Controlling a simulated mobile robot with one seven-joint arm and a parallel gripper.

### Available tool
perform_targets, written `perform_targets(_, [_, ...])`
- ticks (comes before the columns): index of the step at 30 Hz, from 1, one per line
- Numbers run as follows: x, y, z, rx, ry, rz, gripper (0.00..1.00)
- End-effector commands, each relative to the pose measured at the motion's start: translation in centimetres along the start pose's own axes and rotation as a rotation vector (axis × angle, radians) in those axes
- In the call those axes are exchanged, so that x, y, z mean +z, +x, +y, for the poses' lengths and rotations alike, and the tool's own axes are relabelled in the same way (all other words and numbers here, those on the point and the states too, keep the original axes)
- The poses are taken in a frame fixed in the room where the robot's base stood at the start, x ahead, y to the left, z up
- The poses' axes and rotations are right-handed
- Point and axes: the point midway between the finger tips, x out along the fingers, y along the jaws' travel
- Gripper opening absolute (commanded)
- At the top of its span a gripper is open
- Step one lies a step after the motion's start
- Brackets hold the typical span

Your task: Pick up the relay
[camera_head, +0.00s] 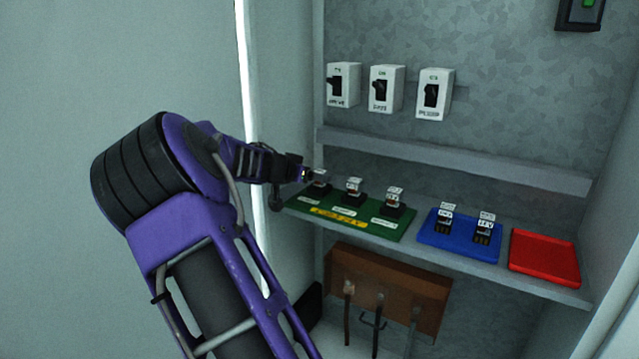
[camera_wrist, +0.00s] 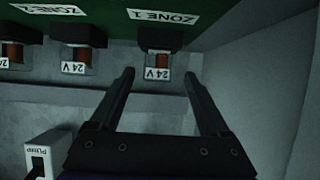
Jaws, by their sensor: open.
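Several small relays with white labels stand in sockets on the shelf. Three are on a green board (camera_head: 318,222): left (camera_head: 320,180), middle (camera_head: 353,190) and right (camera_head: 395,196). Two more, left (camera_head: 445,216) and right (camera_head: 485,228), are on a blue tray (camera_head: 428,239). My gripper (camera_head: 305,174) is close beside the leftmost relay on the green board. In the wrist view, my gripper (camera_wrist: 159,78) is open and empty. A relay marked 24 V (camera_wrist: 157,72), in the socket at the ZONE 1 label, shows between the fingertips, apart from both.
An empty red tray (camera_head: 544,257) lies at the shelf's right end. Three white switch boxes (camera_head: 385,89) are on the back wall above a ledge (camera_head: 450,160). A side wall (camera_head: 285,100) is close by my gripper. A brown panel (camera_head: 388,290) with hooks hangs below the shelf.

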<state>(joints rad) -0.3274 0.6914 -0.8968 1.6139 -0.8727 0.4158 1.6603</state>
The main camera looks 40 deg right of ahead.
Motion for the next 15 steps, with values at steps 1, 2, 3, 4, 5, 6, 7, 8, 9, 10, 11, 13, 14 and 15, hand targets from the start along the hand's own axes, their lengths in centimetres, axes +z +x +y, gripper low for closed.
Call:
perform_targets(1, [0.0,0.7,0.0,0.001,0.000,0.001,0.80])
perform_targets(2, [0.0,1.0,0.0,0.000,0.000,0.000,0.80])
perform_targets(3, [0.0,1.3,0.0,-0.001,0.000,0.000,0.80])
perform_targets(4, [0.0,1.5,0.0,-0.001,0.000,0.000,0.80])
perform_targets(5, [0.0,1.6,0.0,-0.001,0.000,0.001,0.80])
perform_targets(6, [0.0,1.8,0.0,-0.001,0.000,0.001,0.80])
perform_targets(7, [0.0,1.9,0.0,-0.001,-0.001,0.001,0.80])
perform_targets(8, [0.0,2.1,0.0,-0.001,-0.001,0.000,0.80])
perform_targets(9, [0.0,2.5,0.1,0.000,-0.001,0.000,0.80])
perform_targets(10, [0.1,2.9,0.2,0.001,0.000,0.000,0.80])
perform_targets(11, [0.1,3.3,0.3,0.002,0.000,0.000,0.80])
perform_targets(13, [0.1,4.4,0.4,0.002,0.001,0.000,0.80])
perform_targets(14, [0.1,4.9,0.5,0.002,0.000,0.000,0.80])
perform_targets(15, [0.1,5.4,0.5,0.001,-0.001,0.000,0.80])
